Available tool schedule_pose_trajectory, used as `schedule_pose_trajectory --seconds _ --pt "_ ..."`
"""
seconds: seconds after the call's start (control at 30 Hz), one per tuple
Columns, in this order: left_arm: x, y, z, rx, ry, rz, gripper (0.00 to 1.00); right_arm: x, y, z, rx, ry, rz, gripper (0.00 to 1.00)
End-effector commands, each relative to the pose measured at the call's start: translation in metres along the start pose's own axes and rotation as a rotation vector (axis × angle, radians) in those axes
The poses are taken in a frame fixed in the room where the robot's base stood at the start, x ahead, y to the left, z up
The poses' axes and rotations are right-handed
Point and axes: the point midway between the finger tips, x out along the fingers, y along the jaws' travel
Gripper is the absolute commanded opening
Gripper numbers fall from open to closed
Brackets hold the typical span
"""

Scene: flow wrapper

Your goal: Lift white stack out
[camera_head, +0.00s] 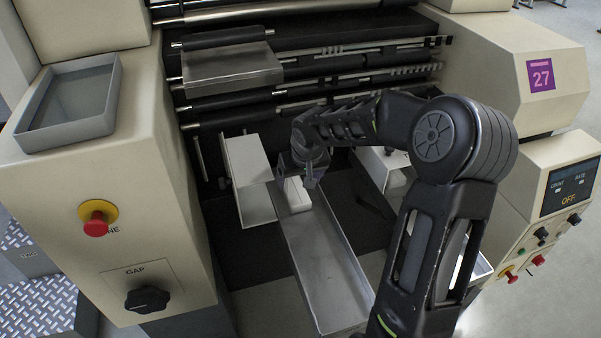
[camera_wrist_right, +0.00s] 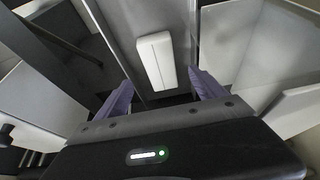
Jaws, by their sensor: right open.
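The white stack (camera_head: 297,194) lies in the grey metal channel (camera_head: 330,270), near its far end, below the machine's rollers. In the right wrist view the white stack (camera_wrist_right: 156,60) is a pale rounded block with a line down its middle. My right gripper (camera_head: 301,178) is above the far end of the stack. In the right wrist view the fingers of my right gripper (camera_wrist_right: 160,92) are spread apart, with the near end of the stack between and beyond them. Whether they touch it cannot be told. My left gripper is not in view.
A white panel (camera_head: 247,160) stands left of the channel, and another pale part (camera_head: 385,165) shows to its right, partly behind my arm. A grey tray (camera_head: 70,105) sits on the left housing. The near part of the channel is empty.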

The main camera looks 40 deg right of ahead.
Motion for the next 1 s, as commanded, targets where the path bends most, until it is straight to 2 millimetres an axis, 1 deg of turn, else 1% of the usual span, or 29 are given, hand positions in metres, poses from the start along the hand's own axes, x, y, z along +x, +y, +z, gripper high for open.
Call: schedule_pose_trajectory --seconds 0.03,0.2,0.4,0.57,0.83,1.0 --pt "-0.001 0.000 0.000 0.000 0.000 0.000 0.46 0.011 -0.001 0.001 0.000 -0.004 -0.003 0.80" --pt "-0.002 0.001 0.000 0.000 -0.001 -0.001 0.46 0.043 -0.001 0.001 0.000 -0.004 -0.002 0.80" --pt "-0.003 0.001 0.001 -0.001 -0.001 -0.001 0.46 0.069 -0.001 0.000 0.000 -0.001 -0.001 0.80" --pt "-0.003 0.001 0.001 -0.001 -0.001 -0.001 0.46 0.077 -0.001 0.000 0.000 0.000 -0.001 0.80" --pt "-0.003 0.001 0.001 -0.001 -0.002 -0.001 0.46 0.077 0.000 0.000 0.000 0.000 -0.001 0.79" --pt "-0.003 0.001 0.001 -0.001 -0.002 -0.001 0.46 0.077 0.000 0.000 0.000 0.000 -0.001 0.65"
